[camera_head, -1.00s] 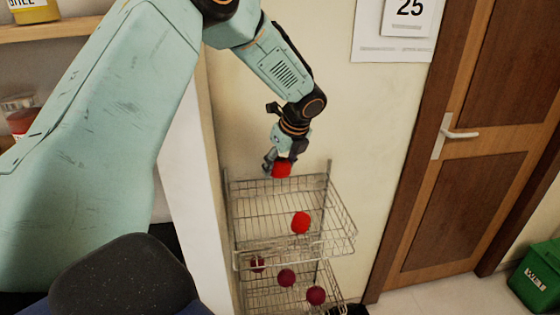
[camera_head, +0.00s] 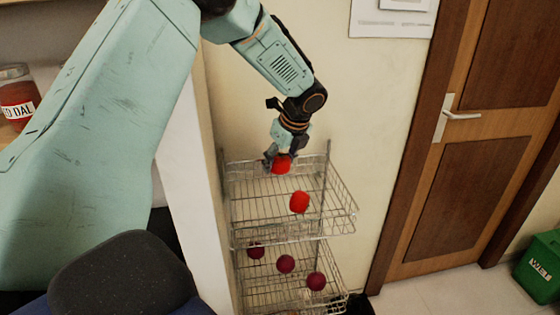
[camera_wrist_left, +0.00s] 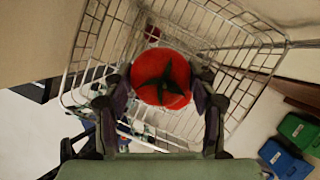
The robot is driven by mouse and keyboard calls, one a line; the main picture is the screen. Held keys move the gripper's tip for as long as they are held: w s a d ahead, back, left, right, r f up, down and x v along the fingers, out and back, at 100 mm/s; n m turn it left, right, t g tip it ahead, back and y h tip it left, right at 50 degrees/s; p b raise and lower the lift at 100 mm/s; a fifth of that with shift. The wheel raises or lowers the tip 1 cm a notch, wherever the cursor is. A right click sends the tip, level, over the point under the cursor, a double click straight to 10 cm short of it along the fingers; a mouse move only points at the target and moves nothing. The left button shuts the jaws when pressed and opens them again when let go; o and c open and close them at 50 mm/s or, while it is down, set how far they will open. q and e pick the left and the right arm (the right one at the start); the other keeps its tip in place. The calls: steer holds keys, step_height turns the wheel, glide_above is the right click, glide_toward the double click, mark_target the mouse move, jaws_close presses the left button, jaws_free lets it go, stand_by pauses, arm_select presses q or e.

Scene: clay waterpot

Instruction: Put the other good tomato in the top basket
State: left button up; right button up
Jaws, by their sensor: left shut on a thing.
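My left gripper (camera_head: 277,165) is shut on a bright red tomato (camera_head: 281,166), over the back of the top wire basket (camera_head: 342,215). In the left wrist view the tomato (camera_wrist_left: 160,79) sits between both fingers, its dark star-shaped stem end facing the camera. Another bright red tomato (camera_head: 299,202) lies in the top basket; part of it shows behind the held one in the left wrist view (camera_wrist_left: 152,33). Several dark red tomatoes, one of them here (camera_head: 285,264), lie in the lower basket (camera_head: 262,297). My right gripper is not in view.
A wall stands close behind the rack, and a pale panel (camera_head: 188,190) on its left. A wooden door (camera_head: 470,150) and a green bin (camera_head: 540,266) are to the right. In the left wrist view, green and blue bins (camera_wrist_left: 285,160) stand below right.

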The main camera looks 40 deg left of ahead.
arm_select(q)
steer(key=shift+a, duration=0.25)
steer(key=o, duration=0.8)
steer(key=shift+f, duration=0.15)
steer(key=o, duration=0.5)
steer(key=shift+d, duration=0.25)
steer(key=shift+a, duration=0.1)
steer(key=shift+a, duration=0.1)
steer(key=shift+v, duration=6.15)
